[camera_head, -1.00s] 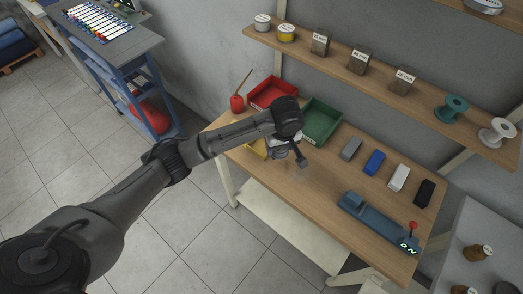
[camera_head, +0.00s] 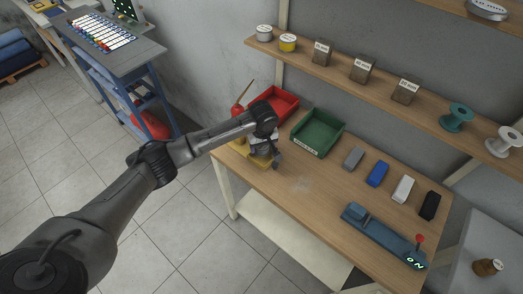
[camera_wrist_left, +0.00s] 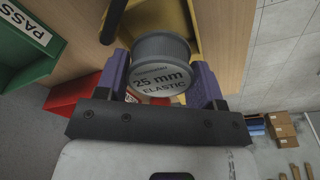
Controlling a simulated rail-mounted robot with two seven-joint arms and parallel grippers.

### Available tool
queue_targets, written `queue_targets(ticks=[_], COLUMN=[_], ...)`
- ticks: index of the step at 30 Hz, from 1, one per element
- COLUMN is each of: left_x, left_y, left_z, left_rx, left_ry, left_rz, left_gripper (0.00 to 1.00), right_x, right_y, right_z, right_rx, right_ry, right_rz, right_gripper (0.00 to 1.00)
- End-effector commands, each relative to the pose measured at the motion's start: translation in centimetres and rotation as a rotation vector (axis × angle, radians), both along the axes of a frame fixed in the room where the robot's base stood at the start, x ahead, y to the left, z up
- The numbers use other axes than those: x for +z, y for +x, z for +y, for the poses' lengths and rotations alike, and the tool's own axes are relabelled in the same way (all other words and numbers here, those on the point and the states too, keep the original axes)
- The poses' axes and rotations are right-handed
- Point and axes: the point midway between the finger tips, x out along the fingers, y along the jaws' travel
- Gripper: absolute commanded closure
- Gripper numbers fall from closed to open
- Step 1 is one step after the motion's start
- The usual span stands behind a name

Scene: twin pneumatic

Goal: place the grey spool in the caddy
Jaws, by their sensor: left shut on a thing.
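The grey spool (camera_wrist_left: 161,72), labelled "25 mm ELASTIC", sits between the purple fingers of my left gripper (camera_wrist_left: 162,84), which is shut on it. In the head view my left gripper (camera_head: 275,160) is over the left end of the workbench, and the spool is hard to make out there. A yellow container (camera_head: 262,161), which looks like the caddy, is on the bench under my left wrist, partly hidden by it. It also shows behind the spool in the wrist view (camera_wrist_left: 178,18); whether the spool touches it, I cannot tell. My right gripper is out of view.
A red bin (camera_head: 284,101) and a green bin (camera_head: 318,145) stand behind the gripper. Grey, blue, white and black blocks line the bench (camera_head: 310,200). A blue device (camera_head: 380,235) with a red knob is at the right. The bench's middle is clear.

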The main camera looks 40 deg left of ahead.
Motion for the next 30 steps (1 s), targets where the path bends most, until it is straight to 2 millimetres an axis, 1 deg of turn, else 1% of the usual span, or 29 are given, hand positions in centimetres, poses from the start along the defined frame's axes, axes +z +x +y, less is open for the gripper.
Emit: queue_targets(ticks=[3, 7, 17, 30], left_x=[-1.6, -3.1, -3.7, -5.3], left_y=[-0.1, -0.1, -0.2, -0.3], left_z=[0.0, 0.0, 0.0, 0.0], left_rx=[0.0, 0.001, 0.0, -0.002], left_ry=[0.001, 0.001, 0.003, 0.007], left_rz=[0.003, 0.002, 0.004, 0.007], left_gripper=[0.69, 0.69, 0.69, 0.69], right_x=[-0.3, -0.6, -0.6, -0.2], right_y=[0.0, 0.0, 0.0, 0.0], right_z=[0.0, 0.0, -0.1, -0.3], right_rx=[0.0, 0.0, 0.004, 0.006], right_ry=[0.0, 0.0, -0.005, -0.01], right_rz=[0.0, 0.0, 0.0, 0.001], right_gripper=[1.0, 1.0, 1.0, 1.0])
